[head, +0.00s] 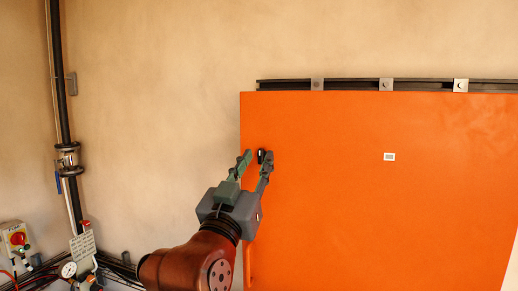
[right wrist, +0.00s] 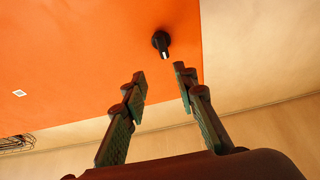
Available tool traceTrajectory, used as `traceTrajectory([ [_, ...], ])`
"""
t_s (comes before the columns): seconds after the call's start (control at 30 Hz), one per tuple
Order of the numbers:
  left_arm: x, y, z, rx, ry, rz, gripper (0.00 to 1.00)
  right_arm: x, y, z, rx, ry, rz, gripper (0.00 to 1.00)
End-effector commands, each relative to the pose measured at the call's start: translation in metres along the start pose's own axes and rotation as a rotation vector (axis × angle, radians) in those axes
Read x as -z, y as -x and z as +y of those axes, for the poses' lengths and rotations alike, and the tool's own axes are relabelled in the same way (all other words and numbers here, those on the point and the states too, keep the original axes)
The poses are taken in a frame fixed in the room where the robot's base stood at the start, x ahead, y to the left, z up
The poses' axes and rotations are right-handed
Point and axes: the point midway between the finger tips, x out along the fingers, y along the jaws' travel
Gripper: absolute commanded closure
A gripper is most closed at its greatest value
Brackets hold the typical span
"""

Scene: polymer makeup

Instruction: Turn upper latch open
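The upper latch is a small black knob on the orange cabinet door. It shows near the door's upper left in the head view, as the black latch (head: 262,156), and near the top middle of the right wrist view (right wrist: 161,42). My right gripper (head: 257,157) is open in front of the latch, with a finger on each side of it in the head view. In the right wrist view the fingertips (right wrist: 160,74) are spread apart, and the latch lies beyond them, between their lines. No contact shows. My left gripper is not in view.
The orange door (head: 400,215) fills the right side, with a dark rail (head: 350,85) above it and a small white label (head: 389,157). The wall between is bare.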

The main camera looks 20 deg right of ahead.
Motion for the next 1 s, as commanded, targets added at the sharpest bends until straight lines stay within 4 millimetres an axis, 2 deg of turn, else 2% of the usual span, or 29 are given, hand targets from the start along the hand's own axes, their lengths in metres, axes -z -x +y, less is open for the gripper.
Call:
traceTrajectory([
  [0.1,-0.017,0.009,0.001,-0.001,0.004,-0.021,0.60,-0.003,-0.020,-0.002,-0.002,0.007,-0.006,0.73],
  [0.17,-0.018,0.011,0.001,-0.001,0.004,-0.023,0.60,-0.005,-0.026,-0.002,-0.002,0.007,-0.007,0.73],
  [0.27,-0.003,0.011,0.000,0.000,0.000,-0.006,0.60,-0.005,-0.030,-0.002,-0.002,0.005,-0.007,0.73],
  [0.4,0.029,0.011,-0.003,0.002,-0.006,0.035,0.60,-0.006,-0.031,-0.002,-0.001,0.004,-0.006,0.73],
  [0.47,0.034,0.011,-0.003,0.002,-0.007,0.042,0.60,-0.006,-0.031,-0.002,-0.001,0.004,-0.006,0.73],
  [0.53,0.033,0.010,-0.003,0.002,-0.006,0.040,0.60,-0.006,-0.030,-0.002,-0.001,0.005,-0.006,0.73],
  [0.9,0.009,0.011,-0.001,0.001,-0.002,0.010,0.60,-0.005,-0.030,-0.002,0.000,0.005,-0.005,0.99],
  [1.0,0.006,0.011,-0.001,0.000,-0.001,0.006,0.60,-0.005,-0.030,-0.002,0.000,0.005,-0.005,1.00],
])
